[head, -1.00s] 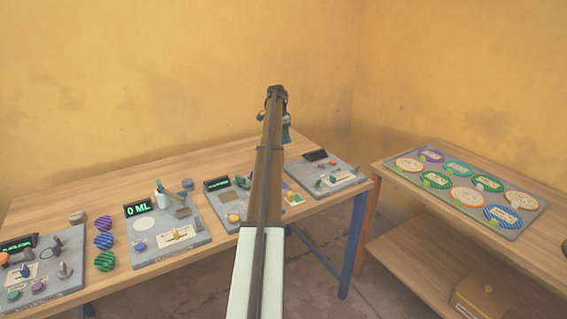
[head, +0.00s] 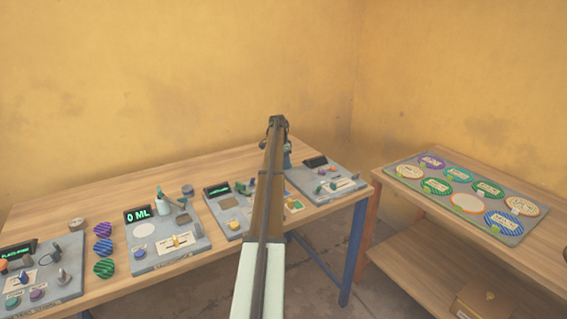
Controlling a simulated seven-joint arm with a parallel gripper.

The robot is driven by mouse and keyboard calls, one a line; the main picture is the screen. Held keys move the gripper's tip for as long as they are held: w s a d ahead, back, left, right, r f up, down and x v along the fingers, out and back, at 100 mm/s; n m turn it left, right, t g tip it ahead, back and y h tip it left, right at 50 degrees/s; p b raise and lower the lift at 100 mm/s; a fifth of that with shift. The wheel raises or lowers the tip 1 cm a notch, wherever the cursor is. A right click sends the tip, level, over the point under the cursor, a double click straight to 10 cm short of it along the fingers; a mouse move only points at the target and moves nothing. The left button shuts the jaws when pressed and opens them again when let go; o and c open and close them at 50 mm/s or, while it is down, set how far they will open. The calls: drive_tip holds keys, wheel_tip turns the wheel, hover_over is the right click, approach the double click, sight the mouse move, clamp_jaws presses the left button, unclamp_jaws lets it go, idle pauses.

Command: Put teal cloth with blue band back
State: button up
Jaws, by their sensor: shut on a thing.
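My gripper (head: 287,158) is at the far end of my arm, over the back of the long workbench. It is small and partly hidden behind my own arm. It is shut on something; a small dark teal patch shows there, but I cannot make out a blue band. Small yellow, green and white pieces (head: 294,205) lie just right of my arm on the middle grey panel (head: 223,222). I cannot tell whether any of them is a cloth, and part of that panel is hidden by my arm.
The workbench (head: 130,182) carries several grey control panels. One reads 0 ML (head: 138,214). Striped discs (head: 103,248) lie left of it. A second table at right holds a grey tray (head: 512,236) of round labelled plates. The back left of the workbench is clear.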

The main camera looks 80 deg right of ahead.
drive_tip(key=o, duration=0.8)
drive_tip(key=shift+f, duration=0.1)
wheel_tip(320, 180, up, 12)
drive_tip(key=w+a, duration=0.1)
drive_tip(key=shift+w+a, duration=0.15)
idle(0.3)
